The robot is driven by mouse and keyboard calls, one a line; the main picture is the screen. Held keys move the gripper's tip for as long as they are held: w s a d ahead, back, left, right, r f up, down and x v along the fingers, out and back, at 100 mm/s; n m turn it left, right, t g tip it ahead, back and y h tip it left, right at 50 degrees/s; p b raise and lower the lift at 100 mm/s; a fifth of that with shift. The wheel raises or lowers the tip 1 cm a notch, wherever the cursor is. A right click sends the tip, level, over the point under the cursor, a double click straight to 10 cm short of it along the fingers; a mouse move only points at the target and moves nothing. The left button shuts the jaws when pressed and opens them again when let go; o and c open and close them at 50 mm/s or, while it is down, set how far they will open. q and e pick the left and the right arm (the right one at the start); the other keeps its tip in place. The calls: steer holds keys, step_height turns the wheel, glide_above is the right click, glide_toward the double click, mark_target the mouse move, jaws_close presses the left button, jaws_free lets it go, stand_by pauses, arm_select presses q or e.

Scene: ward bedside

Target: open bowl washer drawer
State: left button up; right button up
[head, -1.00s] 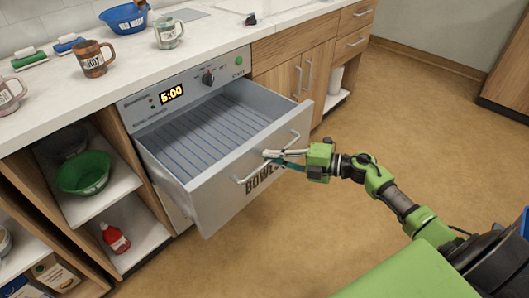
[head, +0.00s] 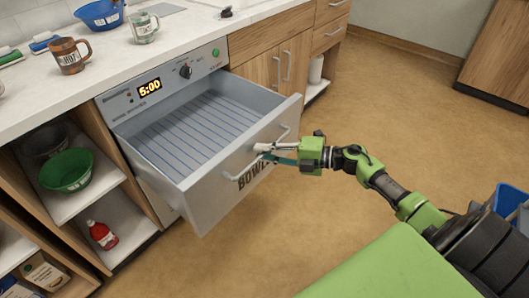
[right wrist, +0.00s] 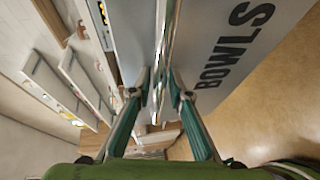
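The bowl washer (head: 165,88) is a grey unit under the counter, with a lit 5:00 display and a dark knob. Its drawer (head: 190,190) is pulled well out, and its ribbed inside is empty. The front panel reads BOWLS, partly covered by my arm in the head view. A metal bar handle (head: 237,174) crosses the front. My right gripper (head: 263,153) is at this handle. In the right wrist view its fingers (right wrist: 162,92) lie on either side of the handle bar (right wrist: 165,45), closed on it. My left gripper is out of view.
Open shelves left of the washer hold a green bowl (head: 66,170) and a red bottle (head: 102,235). Mugs (head: 69,56) and a blue bowl (head: 100,15) stand on the counter (head: 45,88).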

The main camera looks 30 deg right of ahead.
steer(key=v, duration=1.2)
steer(key=shift+w+a+r, duration=0.1)
stand_by(0.4)
